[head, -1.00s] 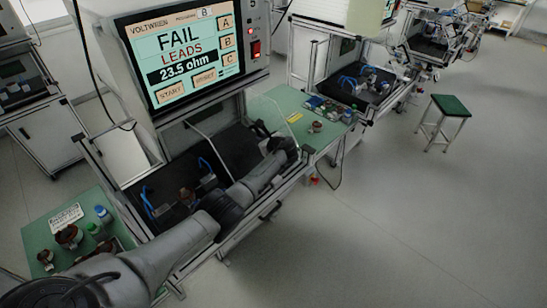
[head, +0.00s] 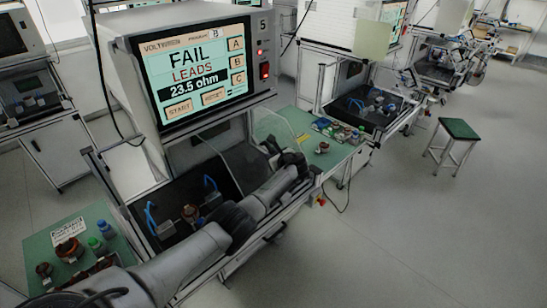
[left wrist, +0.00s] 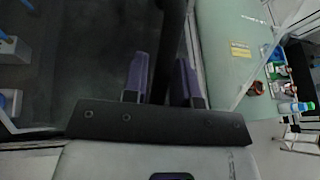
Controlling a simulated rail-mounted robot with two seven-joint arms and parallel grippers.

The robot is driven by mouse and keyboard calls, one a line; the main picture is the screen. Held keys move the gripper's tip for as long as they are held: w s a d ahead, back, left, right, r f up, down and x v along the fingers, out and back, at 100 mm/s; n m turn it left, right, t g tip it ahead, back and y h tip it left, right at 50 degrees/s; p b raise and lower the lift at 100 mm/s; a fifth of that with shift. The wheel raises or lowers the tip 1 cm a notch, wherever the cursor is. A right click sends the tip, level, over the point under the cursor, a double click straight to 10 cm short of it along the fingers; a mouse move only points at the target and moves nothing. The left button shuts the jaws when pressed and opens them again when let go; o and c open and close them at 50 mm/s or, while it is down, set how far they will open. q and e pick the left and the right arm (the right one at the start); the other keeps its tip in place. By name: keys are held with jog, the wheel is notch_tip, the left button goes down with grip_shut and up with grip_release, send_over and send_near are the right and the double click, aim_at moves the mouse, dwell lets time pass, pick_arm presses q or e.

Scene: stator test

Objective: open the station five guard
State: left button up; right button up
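Station five is the tester with a "5" on its case (head: 263,25) and a screen (head: 198,65) reading FAIL LEADS 23.5 ohm. Its guard (head: 277,128) is a clear panel with a thin edge at the right of the dark bay. In the left wrist view a dark bar (left wrist: 175,25) runs up between my fingers. My left gripper (left wrist: 160,62) has its two purplish fingers a little apart, one on each side of that bar. Whether they press on it is unclear. In the head view my left gripper (head: 285,150) is at the guard's side, partly hidden by my arm. My right gripper is out of view.
Inside the bay are blue clamps (head: 150,217) and a copper-coloured part (head: 190,212). A green side table (head: 45,250) with wound parts and bottles stands at left. Another green table (head: 310,130) with small parts lies to the right. A green stool (head: 459,129) stands on open floor.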

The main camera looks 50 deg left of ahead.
pick_arm(q)
jog(key=shift+d, duration=0.1)
jog(key=shift+d+r, duration=0.2)
jog(key=p+v, duration=0.2)
jog(key=v, duration=1.1)
jog(key=shift+p, duration=0.35)
